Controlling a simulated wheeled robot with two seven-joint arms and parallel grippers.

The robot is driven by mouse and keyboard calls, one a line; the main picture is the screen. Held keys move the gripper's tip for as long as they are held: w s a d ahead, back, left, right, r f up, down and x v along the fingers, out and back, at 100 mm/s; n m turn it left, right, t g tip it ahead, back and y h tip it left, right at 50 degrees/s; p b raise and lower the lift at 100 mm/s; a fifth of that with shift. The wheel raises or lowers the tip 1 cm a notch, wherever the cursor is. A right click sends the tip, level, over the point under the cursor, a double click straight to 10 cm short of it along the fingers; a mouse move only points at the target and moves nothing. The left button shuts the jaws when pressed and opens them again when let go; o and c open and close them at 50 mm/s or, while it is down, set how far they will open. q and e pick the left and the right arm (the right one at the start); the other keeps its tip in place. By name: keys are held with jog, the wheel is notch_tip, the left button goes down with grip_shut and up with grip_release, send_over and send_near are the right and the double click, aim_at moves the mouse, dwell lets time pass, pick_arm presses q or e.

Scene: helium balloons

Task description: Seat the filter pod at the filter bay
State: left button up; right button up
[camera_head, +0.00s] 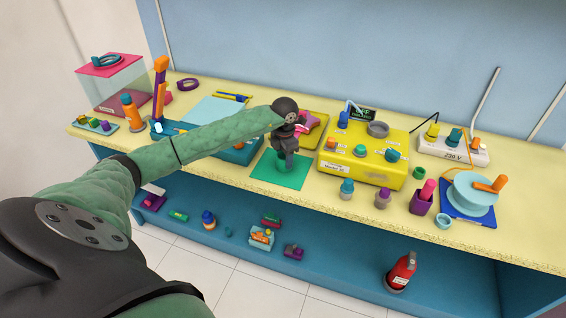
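My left gripper (286,163) points down over a green mat (279,172) on the bench. Its fingers are small and dark, and I cannot tell whether they are open or hold anything. A yellow machine (357,172) with coloured knobs or plugs, a grey ring on top and small labels stands just right of the gripper. I cannot read which label or opening is the filter bay. A teal-and-blue piece (347,188) and a purple piece (383,198) stand in front of the machine. I cannot tell which piece is the filter pod. My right gripper is out of view.
A yellow block with a pink part (312,122) sits behind my gripper. A power strip (453,149), a reel (472,195) and a purple cup (421,203) stand at the right. A red extinguisher (402,271) and several small parts are on the lower shelf.

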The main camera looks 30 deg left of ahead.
pick_arm(q)
jog(key=o, duration=0.3)
jog(key=c, duration=0.5)
jog(key=shift+r, duration=1)
jog(key=o, duration=0.6)
jog(key=shift+c, duration=0.2)
jog(key=c, duration=0.8)
jog(key=shift+r+p, duration=0.45)
jog(key=shift+r, duration=1.55)
jog(key=shift+c, duration=0.2)
